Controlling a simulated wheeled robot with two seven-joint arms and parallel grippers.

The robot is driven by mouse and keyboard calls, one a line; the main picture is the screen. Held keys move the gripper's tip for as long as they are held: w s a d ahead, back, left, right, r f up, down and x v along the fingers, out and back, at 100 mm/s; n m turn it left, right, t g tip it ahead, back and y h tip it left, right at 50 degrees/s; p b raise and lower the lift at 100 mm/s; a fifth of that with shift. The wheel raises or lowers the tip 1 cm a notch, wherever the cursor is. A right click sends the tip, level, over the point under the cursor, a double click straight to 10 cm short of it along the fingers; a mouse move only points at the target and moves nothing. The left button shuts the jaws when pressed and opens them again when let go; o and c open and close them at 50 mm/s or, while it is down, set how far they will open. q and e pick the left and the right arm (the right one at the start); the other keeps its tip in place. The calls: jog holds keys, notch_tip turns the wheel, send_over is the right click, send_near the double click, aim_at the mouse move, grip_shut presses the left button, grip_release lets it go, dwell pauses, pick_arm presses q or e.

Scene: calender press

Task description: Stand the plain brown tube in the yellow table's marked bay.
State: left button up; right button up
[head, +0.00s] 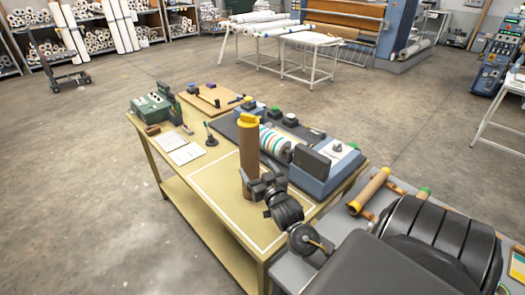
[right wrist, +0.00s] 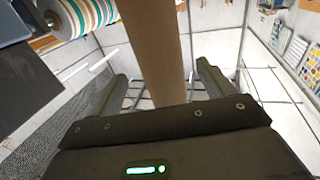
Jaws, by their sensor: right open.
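A brown tube (head: 249,150) with a yellow top end stands upright on the yellow table (head: 180,207), inside the white-outlined bay (head: 221,187) as far as I can see. My right gripper (head: 262,184) is low at the tube's near right side. In the right wrist view the brown tube (right wrist: 152,50) rises between the two open fingers of my right gripper (right wrist: 165,82). A gap shows on both sides of it. The tube's lower end is partly hidden by the gripper. My left gripper is not in view.
A blue-grey machine (head: 325,170) with a striped roll (head: 274,143) stands right behind the tube. A second tube (head: 370,190) with a yellow end lies on the grey bench at the right. Papers (head: 180,150) and a green box (head: 150,108) lie farther left. The bay's front is clear.

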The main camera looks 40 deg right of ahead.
jog(key=shift+b+v, duration=0.3)
jog(key=shift+v, duration=1.7)
